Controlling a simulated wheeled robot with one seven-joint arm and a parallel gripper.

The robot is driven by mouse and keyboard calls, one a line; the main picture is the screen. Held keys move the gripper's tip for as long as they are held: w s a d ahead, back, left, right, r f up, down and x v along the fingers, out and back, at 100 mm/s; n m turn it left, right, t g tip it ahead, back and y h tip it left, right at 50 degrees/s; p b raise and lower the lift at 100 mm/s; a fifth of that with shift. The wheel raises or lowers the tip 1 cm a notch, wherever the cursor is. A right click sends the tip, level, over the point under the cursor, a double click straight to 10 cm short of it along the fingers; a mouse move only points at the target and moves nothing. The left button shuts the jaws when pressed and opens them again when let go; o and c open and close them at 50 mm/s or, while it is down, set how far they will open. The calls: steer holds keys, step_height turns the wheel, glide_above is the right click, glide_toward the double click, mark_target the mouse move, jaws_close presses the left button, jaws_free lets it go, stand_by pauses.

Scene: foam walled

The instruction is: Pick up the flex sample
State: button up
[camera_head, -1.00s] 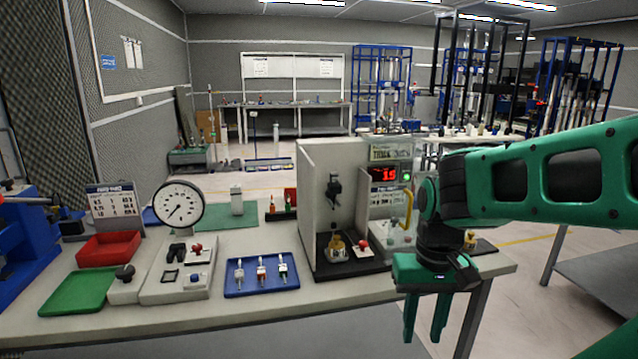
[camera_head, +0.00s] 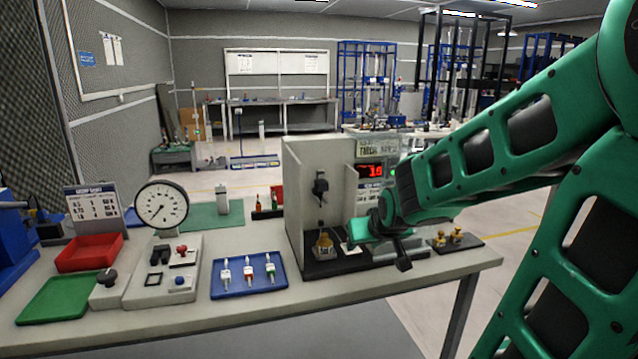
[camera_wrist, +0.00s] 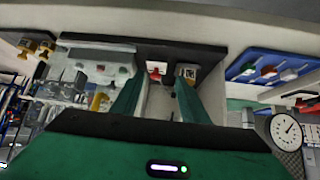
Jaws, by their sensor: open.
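Three small white-bodied samples stand in a row in a blue tray (camera_head: 232,292) on the bench: a left one (camera_head: 225,274), a red-marked middle one (camera_head: 248,271) and a green-marked right one (camera_head: 270,268). I cannot tell which one is the flex sample. The tray also shows in the wrist view (camera_wrist: 240,66), at the upper right. My gripper (camera_head: 356,236) is at the right of the tray, in front of the test machine. In the wrist view my gripper (camera_wrist: 158,84) has its two green fingers apart, with nothing held between them.
A grey walled test machine (camera_head: 300,200) with a brass fixture (camera_head: 324,243) stands close to my gripper. A red tray (camera_head: 90,252), a green tray (camera_head: 66,298), a dial gauge (camera_head: 161,205) and a control box (camera_head: 162,285) are at left. Bench between tray and machine is narrow.

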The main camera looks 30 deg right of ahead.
steer(key=w+r+n+t+h, duration=0.1)
steer(key=w+r+t, duration=0.4)
steer(key=w, duration=0.4)
steer(key=t, duration=0.4)
glide_toward(321, 173)
steer(key=shift+h, duration=0.4)
steer(key=shift+x, duration=5.65)
steer(key=shift+w+a+f, duration=0.1)
steer(key=shift+a, duration=0.1)
